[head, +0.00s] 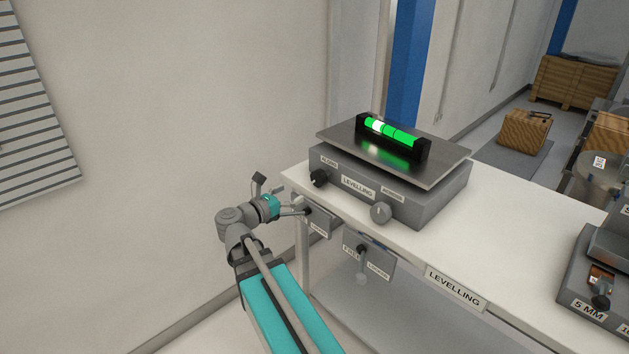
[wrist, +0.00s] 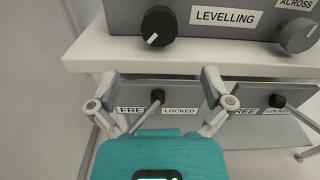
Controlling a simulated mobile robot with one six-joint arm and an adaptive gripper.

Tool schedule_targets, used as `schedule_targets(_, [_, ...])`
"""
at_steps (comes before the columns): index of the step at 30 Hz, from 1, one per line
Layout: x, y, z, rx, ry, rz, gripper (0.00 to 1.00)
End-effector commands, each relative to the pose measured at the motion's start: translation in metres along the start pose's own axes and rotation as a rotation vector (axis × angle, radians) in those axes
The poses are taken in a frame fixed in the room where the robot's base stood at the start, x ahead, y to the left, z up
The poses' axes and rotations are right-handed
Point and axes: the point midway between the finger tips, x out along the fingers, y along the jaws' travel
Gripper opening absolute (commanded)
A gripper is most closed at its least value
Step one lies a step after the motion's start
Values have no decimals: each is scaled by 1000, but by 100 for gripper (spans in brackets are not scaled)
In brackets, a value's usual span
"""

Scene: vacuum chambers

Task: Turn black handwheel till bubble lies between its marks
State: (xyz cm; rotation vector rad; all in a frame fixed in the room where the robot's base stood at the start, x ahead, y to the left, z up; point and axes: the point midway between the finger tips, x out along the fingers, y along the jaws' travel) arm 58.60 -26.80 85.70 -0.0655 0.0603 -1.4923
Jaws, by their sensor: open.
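The black handwheel (head: 318,178) is on the front left of the grey levelling base, under the ALONG label. In the wrist view it (wrist: 160,25) shows a white pointer toward its lower left. The green vial (head: 402,137) sits on the metal plate on top. Its pale bubble (head: 378,126) lies in the left part, left of the middle; the dark marks are too small to place exactly. My gripper (wrist: 160,76) is open and empty, below and in front of the handwheel and apart from it; in the head view it (head: 301,210) is beside the table's front left corner.
A grey knob (wrist: 298,35) marked ACROSS is right of the handwheel. Under the tabletop edge (wrist: 190,66) are two FREE/LOCKED panels with levers; the left lever (wrist: 157,97) shows between my fingers. A 5 MM device (head: 590,293) stands at the table's right.

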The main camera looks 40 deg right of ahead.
Motion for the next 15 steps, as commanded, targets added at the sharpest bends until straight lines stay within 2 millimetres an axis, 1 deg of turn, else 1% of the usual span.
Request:
schedule_targets(1, [7, 0, 0, 0, 0, -3, 100])
schedule_targets(15, [62, 0, 0, 0, 0, -3, 100])
